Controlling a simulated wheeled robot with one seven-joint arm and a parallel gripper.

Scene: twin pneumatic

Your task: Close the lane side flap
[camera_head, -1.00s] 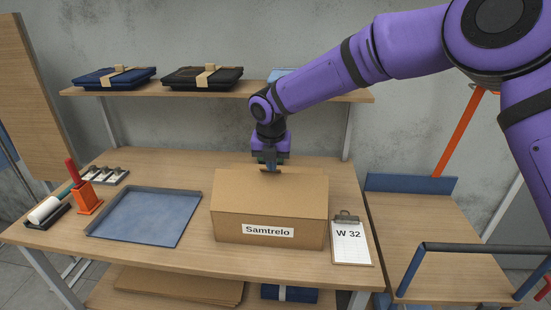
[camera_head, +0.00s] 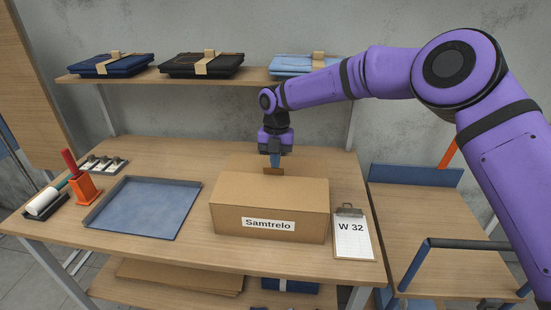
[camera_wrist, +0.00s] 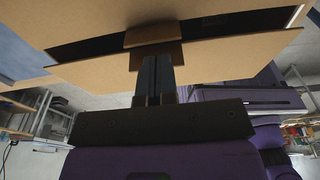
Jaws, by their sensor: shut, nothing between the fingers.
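The cardboard box (camera_head: 268,222) labelled "Samtrelo" stands on the table in the head view. Its near top panel (camera_head: 270,190) looks sloped, and a further flap (camera_head: 305,166) stands up behind it at the far side. A small darker brown tab (camera_head: 273,171) shows at my gripper's tips. My gripper (camera_head: 275,160) points down at the far side of the box, shut and empty. In the wrist view my gripper's fingers (camera_wrist: 157,68) reach a cardboard panel (camera_wrist: 220,60) at its tab; contact is unclear. A dark gap separates this panel from another panel (camera_wrist: 90,25). Which flap is lane side is unclear.
A blue tray (camera_head: 145,208) lies left of the box and a clipboard (camera_head: 352,238) marked W 32 lies right. A shelf (camera_head: 200,85) with folded jeans hangs behind. An orange holder (camera_head: 86,190) and a roller (camera_head: 45,203) are at the left.

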